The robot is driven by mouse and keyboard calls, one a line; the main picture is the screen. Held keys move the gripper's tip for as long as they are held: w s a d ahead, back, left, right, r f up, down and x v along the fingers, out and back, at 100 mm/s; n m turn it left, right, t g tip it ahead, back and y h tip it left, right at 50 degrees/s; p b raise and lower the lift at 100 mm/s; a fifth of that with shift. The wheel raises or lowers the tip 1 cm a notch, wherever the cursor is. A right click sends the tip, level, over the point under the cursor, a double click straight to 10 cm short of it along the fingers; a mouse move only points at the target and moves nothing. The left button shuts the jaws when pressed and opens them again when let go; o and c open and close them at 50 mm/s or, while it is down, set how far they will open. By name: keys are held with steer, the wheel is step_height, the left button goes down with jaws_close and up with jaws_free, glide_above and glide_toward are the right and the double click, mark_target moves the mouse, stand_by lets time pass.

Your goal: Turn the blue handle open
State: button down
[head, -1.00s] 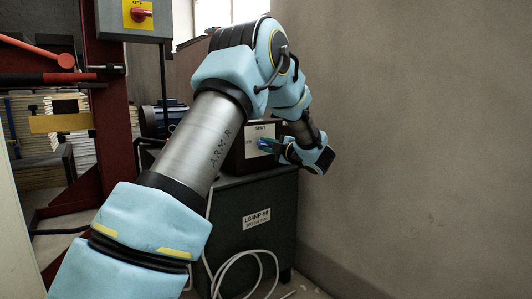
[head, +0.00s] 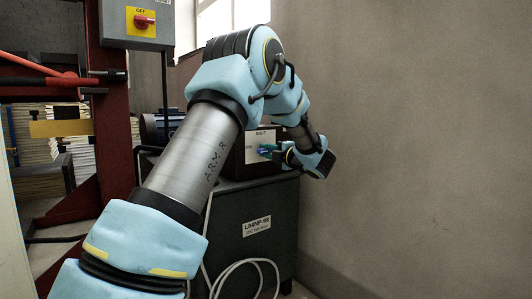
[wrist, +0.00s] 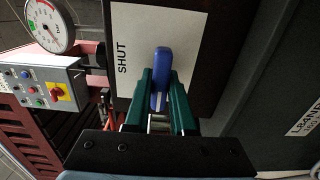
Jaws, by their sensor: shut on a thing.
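The blue handle (wrist: 161,70) stands on a white plate (wrist: 205,30) marked SHUT, on the face of a dark box. My gripper (wrist: 162,84) has its green fingers on either side of the handle, shut on it.
The dark box rests on a green-grey cabinet (head: 238,260) with a loose white cable (head: 232,268) in front. A bare wall (head: 430,150) is close on the right. A switch box (head: 138,22) and red frame (head: 112,130) stand left. A gauge (wrist: 50,25) shows in the wrist view.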

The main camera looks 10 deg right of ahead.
steer(key=c, duration=0.8)
jaws_free()
steer(key=shift+o, duration=0.2)
steer(key=p+v, duration=0.3)
steer(key=v, duration=0.7)
steer(key=shift+s+d, duration=0.2)
steer(key=shift+s, duration=0.15)
